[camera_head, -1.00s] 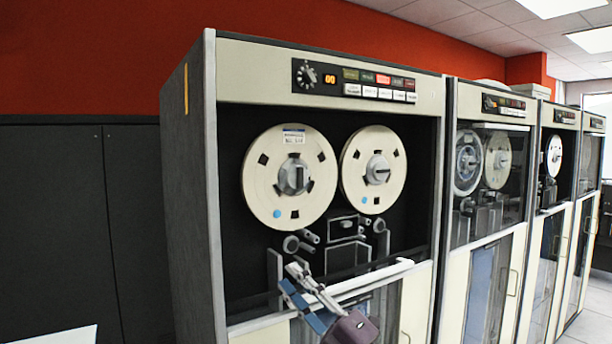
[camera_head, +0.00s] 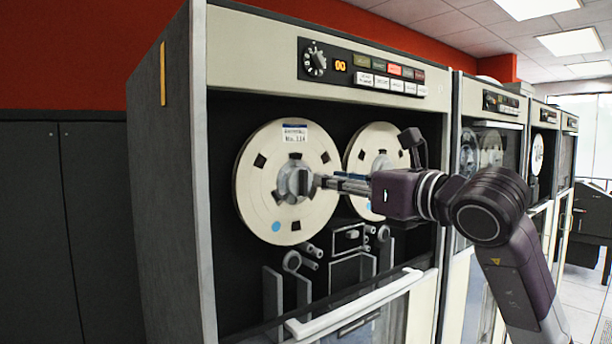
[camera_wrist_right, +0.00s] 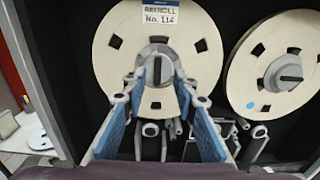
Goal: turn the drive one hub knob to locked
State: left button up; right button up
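The near tape drive's left reel (camera_head: 257,165) is cream, with a blue-and-white label at its top. Its grey hub knob (camera_head: 292,182) has a raised grip bar, which stands about upright in the right wrist view (camera_wrist_right: 157,70). My right gripper (camera_head: 324,181) reaches in from the right, with its tips at the hub. In the wrist view its two blue-padded fingers (camera_wrist_right: 158,86) are apart, one on each side of the grip bar. Contact with the knob cannot be made out. My left gripper is out of view.
A second reel (camera_head: 362,160) with its own hub sits just right, behind my right gripper. The control panel (camera_head: 375,75) is above. Tape guides (camera_head: 298,262) and a white door handle bar (camera_head: 355,305) lie below. More drive cabinets (camera_head: 490,105) stand to the right.

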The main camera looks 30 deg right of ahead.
aim_at(306, 177)
jog(key=w, duration=0.2)
jog(key=w+p, duration=0.2)
jog(key=w, duration=0.1)
jog(key=shift+w+a, duration=0.35)
jog(key=shift+w+p, duration=0.35)
jog(key=shift+w, duration=0.2)
jog(key=shift+f, duration=0.1)
grip_shut()
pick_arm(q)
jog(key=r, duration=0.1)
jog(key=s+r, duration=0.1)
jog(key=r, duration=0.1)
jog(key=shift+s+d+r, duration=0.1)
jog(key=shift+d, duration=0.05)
